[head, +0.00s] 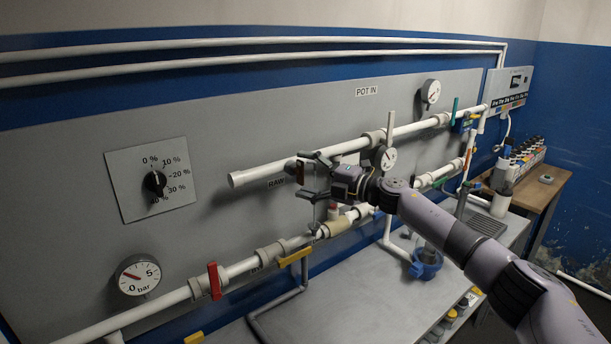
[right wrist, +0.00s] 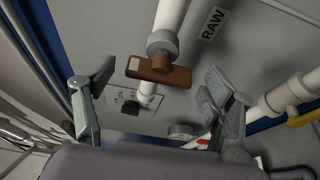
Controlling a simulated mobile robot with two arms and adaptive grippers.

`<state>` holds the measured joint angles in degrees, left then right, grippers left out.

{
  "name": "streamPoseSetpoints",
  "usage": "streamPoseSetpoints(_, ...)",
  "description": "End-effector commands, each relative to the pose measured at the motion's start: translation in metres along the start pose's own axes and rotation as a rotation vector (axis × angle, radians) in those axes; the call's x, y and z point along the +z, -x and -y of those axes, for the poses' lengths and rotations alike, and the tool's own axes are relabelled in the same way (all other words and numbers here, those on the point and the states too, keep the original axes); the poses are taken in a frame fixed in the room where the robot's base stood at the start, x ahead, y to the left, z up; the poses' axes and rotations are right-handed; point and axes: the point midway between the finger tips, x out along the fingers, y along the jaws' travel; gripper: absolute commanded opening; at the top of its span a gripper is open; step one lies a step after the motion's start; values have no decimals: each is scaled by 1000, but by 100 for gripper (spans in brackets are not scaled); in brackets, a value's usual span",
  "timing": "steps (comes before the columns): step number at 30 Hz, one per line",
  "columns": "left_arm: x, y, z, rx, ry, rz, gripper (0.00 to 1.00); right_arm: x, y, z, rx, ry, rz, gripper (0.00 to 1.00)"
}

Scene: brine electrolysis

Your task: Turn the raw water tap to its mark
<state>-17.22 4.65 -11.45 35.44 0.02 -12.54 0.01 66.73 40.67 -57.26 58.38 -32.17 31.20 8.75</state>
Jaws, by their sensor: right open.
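The raw water tap has a brown bar handle (right wrist: 158,70) on a grey collar and white pipe, next to the RAW label (right wrist: 213,24) in the right wrist view. In the head view the handle (head: 300,172) is small and partly covered by my gripper. My right gripper (head: 306,176) is open in front of the tap. In the right wrist view its fingers (right wrist: 158,82) stand apart, one on each side of the handle, with gaps to both. I cannot make out a mark for this tap. My left gripper is not in view.
A white pipe with a red lever (head: 214,281) and a yellow lever (head: 294,258) runs below. A pressure gauge (head: 138,275) and a percent dial (head: 155,181) are on the left of the panel.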

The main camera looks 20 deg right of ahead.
Motion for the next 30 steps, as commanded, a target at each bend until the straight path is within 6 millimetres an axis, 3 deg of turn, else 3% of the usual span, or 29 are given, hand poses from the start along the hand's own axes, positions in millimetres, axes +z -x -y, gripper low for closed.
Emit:
streamPoseSetpoints(18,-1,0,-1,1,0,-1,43,1,107,2,-2,-1,2,77)
streamPoseSetpoints(30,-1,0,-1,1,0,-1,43,0,118,0,-1,1,0,77)
